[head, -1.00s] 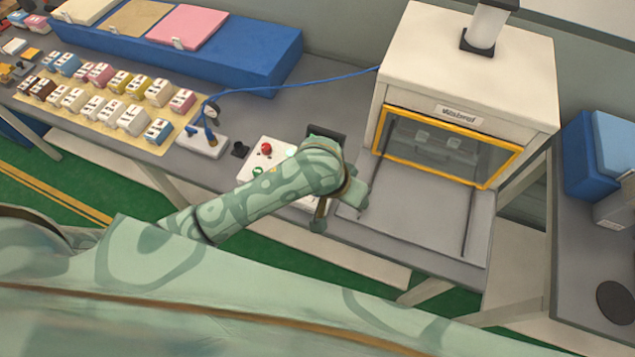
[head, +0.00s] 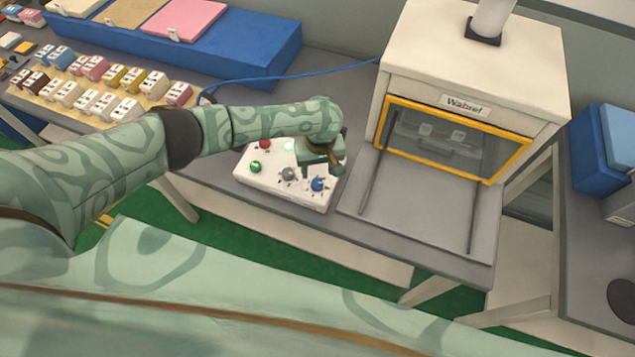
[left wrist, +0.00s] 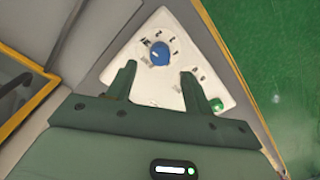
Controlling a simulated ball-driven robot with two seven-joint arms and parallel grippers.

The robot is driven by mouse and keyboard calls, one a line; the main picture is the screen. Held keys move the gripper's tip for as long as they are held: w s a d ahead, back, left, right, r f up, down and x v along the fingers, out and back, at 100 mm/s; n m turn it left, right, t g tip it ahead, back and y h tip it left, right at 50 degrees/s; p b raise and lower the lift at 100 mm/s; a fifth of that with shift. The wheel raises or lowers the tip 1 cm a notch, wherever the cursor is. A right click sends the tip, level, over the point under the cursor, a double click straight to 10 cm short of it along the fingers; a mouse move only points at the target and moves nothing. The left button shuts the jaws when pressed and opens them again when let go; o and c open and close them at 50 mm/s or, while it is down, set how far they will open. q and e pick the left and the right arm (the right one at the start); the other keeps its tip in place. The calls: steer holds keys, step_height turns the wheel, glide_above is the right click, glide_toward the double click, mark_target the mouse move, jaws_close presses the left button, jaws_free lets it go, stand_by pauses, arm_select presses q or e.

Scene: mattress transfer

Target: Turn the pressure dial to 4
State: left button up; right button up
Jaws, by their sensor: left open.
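A white control box (head: 262,185) sits on the bench left of the press. A blue dial (head: 317,184) is near its front right corner, and a grey dial (head: 289,174) is left of it. The blue dial also shows in the left wrist view (left wrist: 160,53), ringed by printed numerals. Its exact setting is too small to read. My left gripper (left wrist: 158,69) is open and empty, its fingertips either side of the blue dial's near side and apart from it. In the head view the left gripper (head: 325,168) hangs over the box's right side. My right gripper is not in view.
A green button (head: 256,167) and a red button (head: 264,144) are on the box's left. The press (head: 470,70) with a yellow-framed window stands to the right, its grey tray (head: 420,205) in front. Several small labelled blocks (head: 100,100) lie at the left.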

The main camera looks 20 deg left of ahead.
mark_target(317, 182)
arm_select(q)
step_height(317, 182, down, 6)
steer(key=shift+s+r+b, duration=0.1)
steer(key=shift+b, duration=0.9)
steer(key=c, duration=1)
steer(key=shift+r, duration=0.1)
